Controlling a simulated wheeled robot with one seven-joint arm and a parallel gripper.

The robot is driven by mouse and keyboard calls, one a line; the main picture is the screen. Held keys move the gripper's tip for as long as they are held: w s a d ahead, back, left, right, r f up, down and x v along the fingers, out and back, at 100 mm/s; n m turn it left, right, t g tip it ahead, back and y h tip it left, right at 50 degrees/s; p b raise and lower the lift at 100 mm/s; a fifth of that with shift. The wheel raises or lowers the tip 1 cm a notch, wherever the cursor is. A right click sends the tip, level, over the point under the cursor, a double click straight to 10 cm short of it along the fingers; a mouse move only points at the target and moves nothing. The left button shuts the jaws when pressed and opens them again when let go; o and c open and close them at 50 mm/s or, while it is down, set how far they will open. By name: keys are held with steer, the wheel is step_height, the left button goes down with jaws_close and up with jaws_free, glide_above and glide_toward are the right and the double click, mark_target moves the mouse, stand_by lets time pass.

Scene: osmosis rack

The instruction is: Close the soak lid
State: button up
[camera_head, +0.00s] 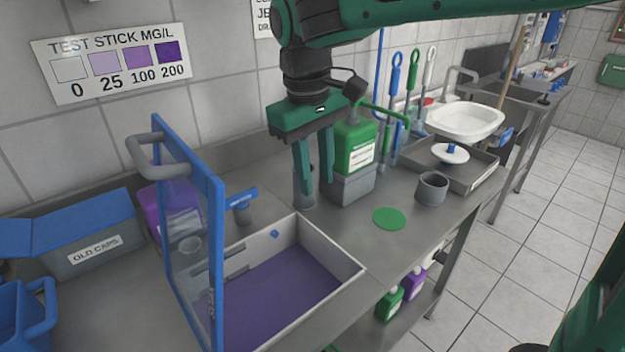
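The soak lid (216,250) is a clear panel in a blue frame with a grey handle (152,150) on its outer face. It stands upright, open, at the left side of the soak basin. The soak basin (345,264) is a pale open box holding purple liquid, set in the steel bench. My gripper (317,200) points down above the bench behind the basin, to the right of the lid and apart from it. Its two green fingers are spread a little, and I see nothing held between them. A grey cylinder stands behind the fingers and is partly hidden.
A green bottle (355,146) in a grey holder stands right beside my gripper. A green disc (389,218), a grey cup (432,188) and a tray (479,172) lie farther right. An OLD CAPS box (92,257) stands left of the lid. A blue tap handle (240,200) rises behind the basin.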

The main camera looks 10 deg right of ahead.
steer(key=shift+f, duration=0.9)
jaws_close()
stand_by(0.8)
jaws_free()
steer(key=shift+r, duration=0.15)
